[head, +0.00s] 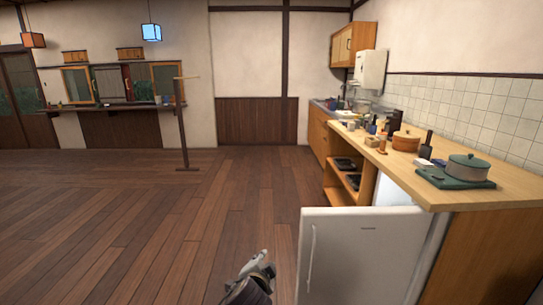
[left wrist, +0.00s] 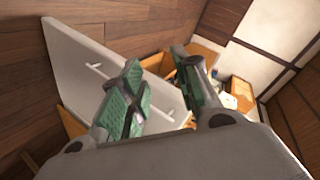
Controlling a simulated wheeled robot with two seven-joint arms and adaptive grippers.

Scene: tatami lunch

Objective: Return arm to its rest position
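My left gripper (head: 262,266) shows at the bottom middle of the head view, just left of the white fridge door (head: 360,258). In the left wrist view, the two green-padded fingers of my left gripper (left wrist: 157,68) stand apart with nothing between them. The white door (left wrist: 90,60) with its bar handle shows beyond the fingers there, apart from them as far as I can tell. My right gripper is in neither view.
The door stands open in front of the wooden counter (head: 510,190), which holds a lidded pot (head: 468,167), a wooden tub (head: 406,141) and small items. Open shelves (head: 345,180) sit below. A wooden stand (head: 183,130) is farther back. The floor to the left is clear.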

